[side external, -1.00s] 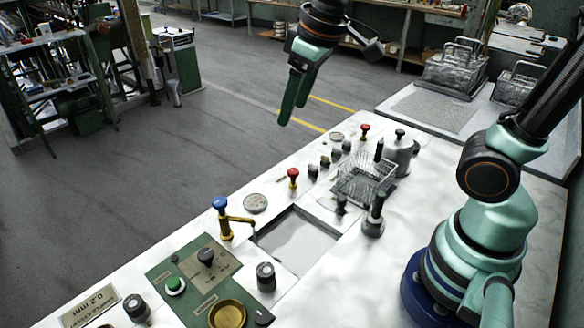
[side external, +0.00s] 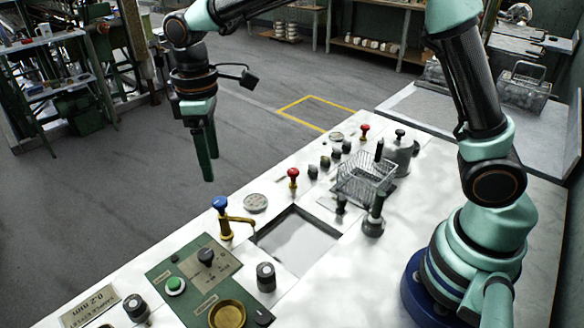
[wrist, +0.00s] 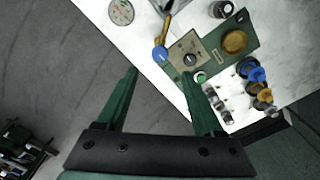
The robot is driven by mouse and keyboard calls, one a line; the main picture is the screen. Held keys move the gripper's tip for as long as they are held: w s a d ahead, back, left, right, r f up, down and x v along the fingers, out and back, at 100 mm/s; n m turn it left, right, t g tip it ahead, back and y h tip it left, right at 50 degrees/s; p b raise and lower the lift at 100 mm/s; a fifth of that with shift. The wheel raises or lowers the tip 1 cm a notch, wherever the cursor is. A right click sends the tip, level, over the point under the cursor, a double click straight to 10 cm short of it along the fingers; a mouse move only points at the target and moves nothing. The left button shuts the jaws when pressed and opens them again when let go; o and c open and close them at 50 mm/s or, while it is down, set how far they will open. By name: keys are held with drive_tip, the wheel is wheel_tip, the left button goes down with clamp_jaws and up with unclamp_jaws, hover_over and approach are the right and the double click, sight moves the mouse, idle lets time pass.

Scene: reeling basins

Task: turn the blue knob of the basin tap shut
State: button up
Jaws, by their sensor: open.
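The basin tap (side external: 226,229) is brass with a blue knob (side external: 220,203) on top, at the left edge of the square basin (side external: 297,238). Its spout points right over the basin's edge.
A green panel (side external: 160,273) with a black knob (side external: 206,256), a green button (side external: 175,286) and a brass dish (side external: 227,314) lies in front of the tap. A red knob (side external: 293,176) and a wire basket (side external: 366,178) stand to the right. A round gauge (side external: 256,202) sits behind the basin.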

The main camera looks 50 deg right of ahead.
sight(219, 201)
wheel_tip(219, 201, down, 10)
drive_tip(key=shift+r, duration=0.25)
clamp_jaws()
